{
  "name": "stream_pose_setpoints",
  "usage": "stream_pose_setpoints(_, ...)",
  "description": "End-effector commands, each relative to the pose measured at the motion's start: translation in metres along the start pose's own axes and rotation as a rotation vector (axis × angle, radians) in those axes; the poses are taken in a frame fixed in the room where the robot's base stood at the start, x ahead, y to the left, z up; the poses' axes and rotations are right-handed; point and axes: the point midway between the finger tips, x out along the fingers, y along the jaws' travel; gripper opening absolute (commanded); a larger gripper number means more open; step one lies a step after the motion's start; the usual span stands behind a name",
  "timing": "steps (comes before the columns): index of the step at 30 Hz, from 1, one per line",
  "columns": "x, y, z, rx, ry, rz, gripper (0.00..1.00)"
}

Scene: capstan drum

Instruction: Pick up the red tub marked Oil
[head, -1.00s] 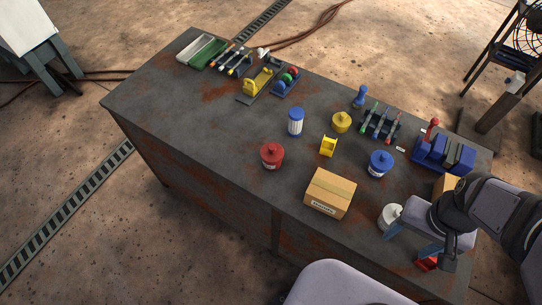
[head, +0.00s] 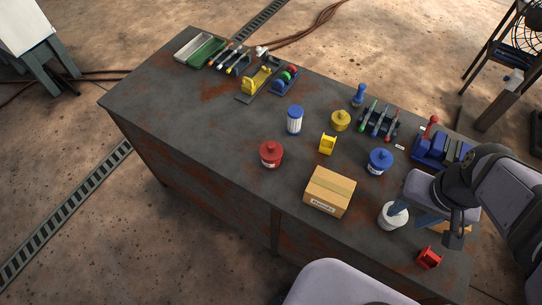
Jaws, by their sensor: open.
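The red tub (head: 271,154), with a knobbed red lid and a pale label low on its front, stands upright on the dark worktable (head: 190,130), left of the cardboard box. The label is too small to read. My gripper (head: 412,217) is at the right end of the table, beside or over a white tub (head: 390,216), well to the right of the red tub. Its blue fingers are apart. Whether they touch the white tub I cannot tell. My arm hides part of the table's right end.
A cardboard box (head: 330,192) stands between my gripper and the red tub. A blue tub (head: 379,162), yellow tub (head: 341,120), yellow holder (head: 327,144) and blue-capped jar (head: 294,120) stand nearby. A red holder (head: 429,257) is near the front right.

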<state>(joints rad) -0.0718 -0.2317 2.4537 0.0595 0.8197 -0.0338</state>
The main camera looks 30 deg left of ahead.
Motion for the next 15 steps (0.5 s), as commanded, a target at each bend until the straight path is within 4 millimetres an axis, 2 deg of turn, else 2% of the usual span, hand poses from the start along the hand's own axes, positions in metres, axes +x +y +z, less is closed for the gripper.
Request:
stream_pose_setpoints(5,0.019,-0.043,-0.041,-0.082,0.134,-0.066,0.42)
stream_pose_setpoints(8,0.028,-0.076,-0.069,-0.132,0.235,-0.113,0.42)
stream_pose_setpoints(11,0.036,-0.121,-0.099,-0.186,0.360,-0.168,0.42)
stream_pose_setpoints(15,0.042,-0.195,-0.138,-0.246,0.570,-0.248,0.42)
